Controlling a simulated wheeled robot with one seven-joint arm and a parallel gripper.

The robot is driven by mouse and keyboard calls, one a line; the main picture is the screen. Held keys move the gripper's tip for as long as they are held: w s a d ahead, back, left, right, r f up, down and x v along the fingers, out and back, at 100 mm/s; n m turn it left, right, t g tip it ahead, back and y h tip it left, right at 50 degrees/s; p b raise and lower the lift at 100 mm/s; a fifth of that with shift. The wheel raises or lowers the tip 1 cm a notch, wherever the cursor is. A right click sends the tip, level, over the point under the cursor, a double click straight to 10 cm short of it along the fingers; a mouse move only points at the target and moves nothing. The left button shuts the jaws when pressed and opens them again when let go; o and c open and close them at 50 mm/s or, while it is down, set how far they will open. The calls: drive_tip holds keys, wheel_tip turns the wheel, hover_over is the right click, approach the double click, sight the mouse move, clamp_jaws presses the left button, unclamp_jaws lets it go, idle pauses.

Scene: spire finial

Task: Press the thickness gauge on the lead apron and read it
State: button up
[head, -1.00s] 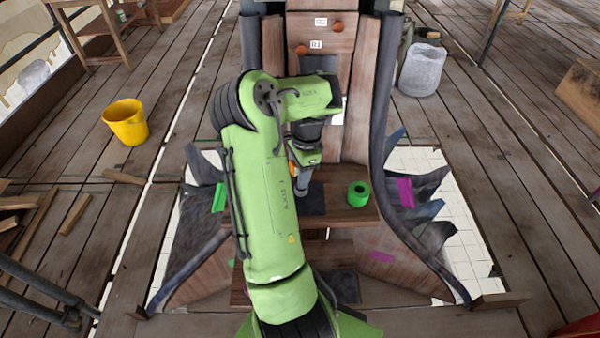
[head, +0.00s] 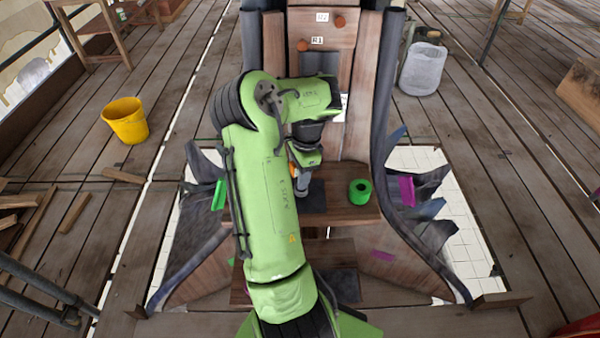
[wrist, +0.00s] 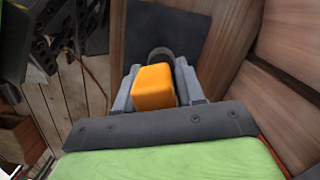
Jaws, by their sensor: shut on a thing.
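My gripper (wrist: 155,90) is shut on the thickness gauge, an orange block (wrist: 153,86) with a grey round end pointing away from the wrist. In the head view the gauge's orange side (head: 292,169) and grey barrel (head: 302,186) show below my wrist, pointing down. Under it lies a dark grey sheet (head: 316,197), apparently lead apron, on a wooden ledge; it also shows in the wrist view (wrist: 172,32). The gauge's tip is at or just above the sheet; I cannot tell whether it touches. No readout is visible.
A green tape roll (head: 360,191) stands on the wooden ledge (head: 345,213) right of the gauge. Tall dark-edged wooden panels rise behind and beside it. Jagged dark metal sheets (head: 425,212) flare out at the right. A yellow bucket (head: 126,121) stands far left on the planks.

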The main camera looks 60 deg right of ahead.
drive_tip(key=shift+f+b, duration=0.5)
drive_tip(key=shift+f, duration=0.4)
drive_tip(key=shift+a+f, duration=0.1)
idle(1.3)
drive_tip(key=shift+p, duration=0.3)
wheel_tip(320, 180, up, 5)
drive_tip(key=p, duration=0.5)
drive_tip(key=shift+r, duration=0.2)
drive_tip(key=shift+f, duration=0.1)
drive_tip(key=shift+f, duration=0.2)
drive_tip(key=shift+f+b, duration=1.65)
drive_tip(key=shift+f, duration=0.55)
